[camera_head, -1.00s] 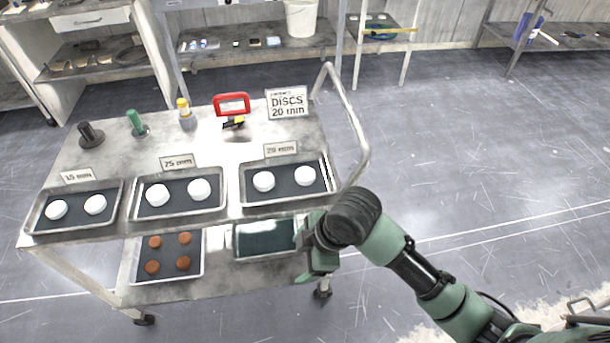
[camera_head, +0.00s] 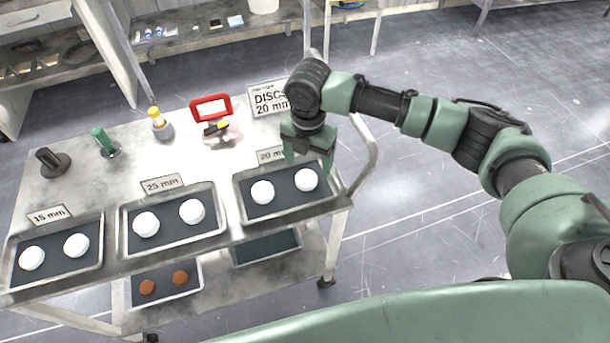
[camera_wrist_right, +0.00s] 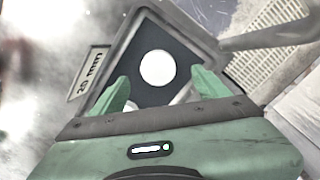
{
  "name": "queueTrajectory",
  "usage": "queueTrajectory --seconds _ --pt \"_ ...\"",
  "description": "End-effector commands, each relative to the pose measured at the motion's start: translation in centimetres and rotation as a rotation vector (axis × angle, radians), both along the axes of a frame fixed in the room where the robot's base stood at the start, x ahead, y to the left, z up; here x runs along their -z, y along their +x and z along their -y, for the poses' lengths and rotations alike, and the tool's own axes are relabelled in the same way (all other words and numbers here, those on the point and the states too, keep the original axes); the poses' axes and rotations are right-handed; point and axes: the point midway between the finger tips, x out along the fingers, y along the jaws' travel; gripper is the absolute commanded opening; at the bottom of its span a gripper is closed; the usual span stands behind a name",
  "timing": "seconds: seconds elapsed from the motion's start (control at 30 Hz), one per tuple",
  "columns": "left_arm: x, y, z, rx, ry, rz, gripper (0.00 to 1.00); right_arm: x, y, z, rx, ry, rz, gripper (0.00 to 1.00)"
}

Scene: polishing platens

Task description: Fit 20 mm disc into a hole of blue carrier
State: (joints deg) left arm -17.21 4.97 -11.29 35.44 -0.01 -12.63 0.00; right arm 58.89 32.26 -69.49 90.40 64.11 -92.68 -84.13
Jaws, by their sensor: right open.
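The 20 mm tray (camera_head: 243,214) at the right of the cart top holds two white discs, a left one (camera_head: 262,192) and a right one (camera_head: 306,180). My right gripper (camera_head: 308,160) is open and empty, pointing down above the back of this tray, near the right disc. In the right wrist view one white disc (camera_wrist_right: 157,68) shows between the spread fingertips of the gripper (camera_wrist_right: 160,78). A second disc (camera_wrist_right: 184,95) is partly hidden by the gripper. No blue carrier is in view. My left gripper is not in view.
A 25 mm tray (camera_head: 124,246) and a 15 mm tray (camera_head: 10,284) hold white discs to the left. Behind stand a DISCS sign (camera_head: 268,97), a red-framed item (camera_head: 211,108) and yellow (camera_head: 158,122), green (camera_head: 104,142) and black (camera_head: 50,162) handled tools. A cart handle (camera_head: 370,150) rises at the right.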

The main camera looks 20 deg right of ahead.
Motion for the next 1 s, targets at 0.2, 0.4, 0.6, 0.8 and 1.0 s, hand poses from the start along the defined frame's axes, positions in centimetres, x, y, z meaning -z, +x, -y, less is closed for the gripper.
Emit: queueTrajectory --seconds 0.2,0.4,0.6,0.8,1.0 --pt "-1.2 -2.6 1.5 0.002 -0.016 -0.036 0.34 3.0 -0.4 0.0 -0.001 0.001 -0.002 0.76" --pt "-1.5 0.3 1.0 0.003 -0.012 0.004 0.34 4.9 -0.4 0.0 -0.001 0.000 0.000 0.76" --pt "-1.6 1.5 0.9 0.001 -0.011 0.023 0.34 4.9 -0.3 0.0 -0.001 0.001 0.002 0.76" --pt "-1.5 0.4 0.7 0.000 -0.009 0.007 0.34 4.9 -0.3 0.0 -0.001 0.001 0.002 0.23" --pt "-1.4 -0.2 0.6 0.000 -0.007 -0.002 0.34 4.8 -0.3 -0.1 -0.001 0.002 0.003 0.05"
